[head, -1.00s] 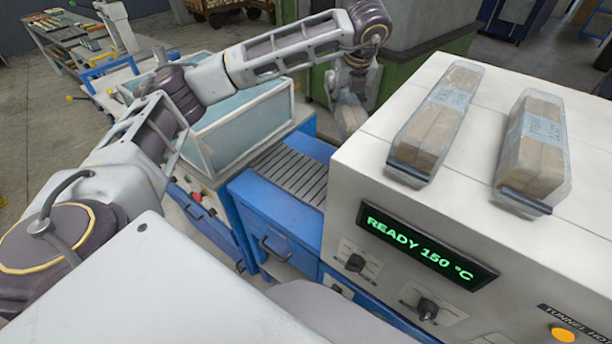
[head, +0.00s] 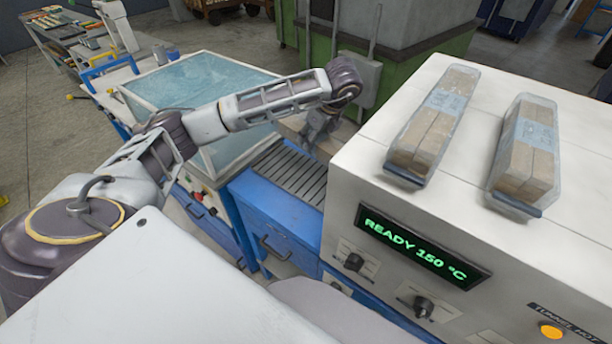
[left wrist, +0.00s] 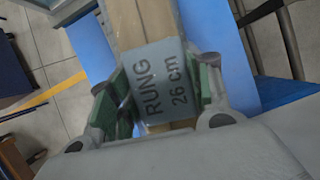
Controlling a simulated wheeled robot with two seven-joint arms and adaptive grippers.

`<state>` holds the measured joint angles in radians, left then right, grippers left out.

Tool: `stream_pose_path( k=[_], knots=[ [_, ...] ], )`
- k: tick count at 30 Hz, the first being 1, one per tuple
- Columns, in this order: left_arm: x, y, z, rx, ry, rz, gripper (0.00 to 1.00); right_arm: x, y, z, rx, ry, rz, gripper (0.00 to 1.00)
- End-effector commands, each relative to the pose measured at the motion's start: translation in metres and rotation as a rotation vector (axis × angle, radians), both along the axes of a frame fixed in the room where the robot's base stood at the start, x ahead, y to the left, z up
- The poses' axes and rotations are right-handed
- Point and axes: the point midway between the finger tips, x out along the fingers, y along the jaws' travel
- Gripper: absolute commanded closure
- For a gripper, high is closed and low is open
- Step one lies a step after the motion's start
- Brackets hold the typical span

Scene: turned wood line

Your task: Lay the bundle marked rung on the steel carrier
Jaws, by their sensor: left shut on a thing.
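My left gripper (head: 316,140) is shut on the bundle marked rung, which shows in the left wrist view (left wrist: 143,22) as pale wood in clear wrap with a grey band reading "RUNG 26 cm". Green finger pads press on both its sides. In the head view the gripper is at the far side of the slatted grey steel bed (head: 285,172), which I take for the carrier. The arm and gripper hide most of the bundle there, and I cannot tell its height above the bed. My right gripper is out of view.
The white tunnel housing (head: 352,170), reading "READY 150 °C", stands right of the slatted bed. Two wrapped wood bundles (head: 432,125) (head: 525,150) lie on its top. A clear-topped box (head: 190,85) stands to the left. A green machine (head: 400,65) stands behind.

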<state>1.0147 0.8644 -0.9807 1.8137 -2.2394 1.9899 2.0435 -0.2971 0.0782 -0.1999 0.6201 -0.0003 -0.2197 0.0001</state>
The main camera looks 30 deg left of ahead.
Motion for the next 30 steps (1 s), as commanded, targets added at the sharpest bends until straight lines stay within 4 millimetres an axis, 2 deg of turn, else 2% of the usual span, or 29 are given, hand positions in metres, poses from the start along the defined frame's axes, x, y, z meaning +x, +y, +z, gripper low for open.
stream_pose_path(
  k=[9, 23, 30],
  knots=[
    [-0.015, 0.013, -0.017, 0.001, -0.002, 0.131, 0.89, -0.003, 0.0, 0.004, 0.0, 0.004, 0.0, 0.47],
    [-0.016, 0.015, -0.019, 0.0, -0.003, 0.145, 0.89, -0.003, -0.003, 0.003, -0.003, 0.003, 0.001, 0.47],
    [-0.016, 0.014, -0.03, -0.001, -0.001, 0.144, 0.89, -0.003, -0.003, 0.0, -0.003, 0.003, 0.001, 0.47]
  ],
)
